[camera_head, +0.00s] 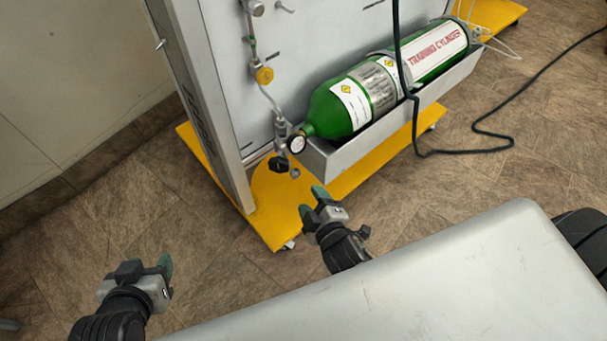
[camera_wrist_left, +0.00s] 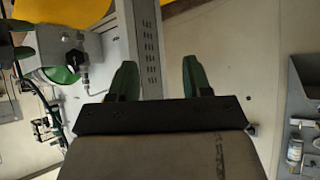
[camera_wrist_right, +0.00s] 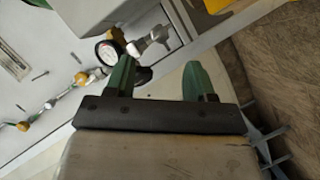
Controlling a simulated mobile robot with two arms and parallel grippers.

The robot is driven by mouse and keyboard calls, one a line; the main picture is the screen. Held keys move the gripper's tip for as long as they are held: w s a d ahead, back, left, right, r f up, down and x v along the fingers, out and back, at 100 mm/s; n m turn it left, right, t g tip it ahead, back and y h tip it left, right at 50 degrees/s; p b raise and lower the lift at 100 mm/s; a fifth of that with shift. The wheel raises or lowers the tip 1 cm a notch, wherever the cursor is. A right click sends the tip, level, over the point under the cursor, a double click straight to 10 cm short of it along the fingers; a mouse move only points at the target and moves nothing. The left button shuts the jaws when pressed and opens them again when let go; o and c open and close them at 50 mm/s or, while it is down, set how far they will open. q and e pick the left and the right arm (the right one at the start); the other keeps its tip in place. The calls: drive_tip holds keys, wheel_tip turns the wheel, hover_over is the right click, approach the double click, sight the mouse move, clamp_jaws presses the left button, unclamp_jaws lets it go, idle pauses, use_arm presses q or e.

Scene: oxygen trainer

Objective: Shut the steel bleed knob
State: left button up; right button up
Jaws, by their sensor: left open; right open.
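The small steel bleed knob (camera_head: 295,173) appears to be the bright piece low on the valve assembly, below the round gauge (camera_head: 297,144) and beside a black knob (camera_head: 280,164). In the right wrist view, steel fittings (camera_wrist_right: 157,34) show just beyond the left finger; which part is the knob, and how far it is turned, I cannot tell. My right gripper (camera_head: 312,201) is open and empty, below and slightly right of the knob, apart from it. My left gripper (camera_head: 148,265) is open and empty over the floor at lower left, well away from the panel.
A green training cylinder (camera_head: 345,106) lies in a grey tray (camera_head: 390,122) on the panel stand. The stand has a yellow base (camera_head: 262,220) and an upright grey post (camera_head: 205,100). A dark hose (camera_head: 415,135) hangs in front. Floor left of the stand is clear.

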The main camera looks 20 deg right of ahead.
sight(298, 176)
drive_tip(key=b+x, duration=0.2)
drive_tip(key=x, duration=0.6)
drive_tip(key=shift+w+f, duration=0.15)
drive_tip(key=shift+w, duration=0.15)
use_arm(q)
drive_tip(key=w+d+r+t+h, duration=0.2)
drive_tip(key=w+r+t, duration=0.2)
drive_tip(key=r+t, duration=0.3)
drive_tip(key=shift+w+d+r+t+b, duration=0.35)
drive_tip(key=shift+r+t+b, duration=0.05)
drive_tip(key=shift+t, duration=0.1)
use_arm(e)
drive_tip(key=shift+x, duration=0.9)
drive_tip(key=c, duration=0.9)
use_arm(q)
drive_tip(key=s+a+f+g+y+p, duration=0.1)
drive_tip(key=s+a+f+g+p, duration=0.1)
drive_tip(key=f+g, duration=0.4)
drive_tip(key=shift+s+a+f+g+y, duration=0.15)
drive_tip(key=shift+s+f+g+y, duration=0.25)
drive_tip(key=shift+s, duration=0.4)
use_arm(e)
drive_tip(key=shift+m, duration=0.6)
use_arm(q)
drive_tip(key=shift+f, duration=0.1)
use_arm(e)
drive_tip(key=o, duration=0.9)
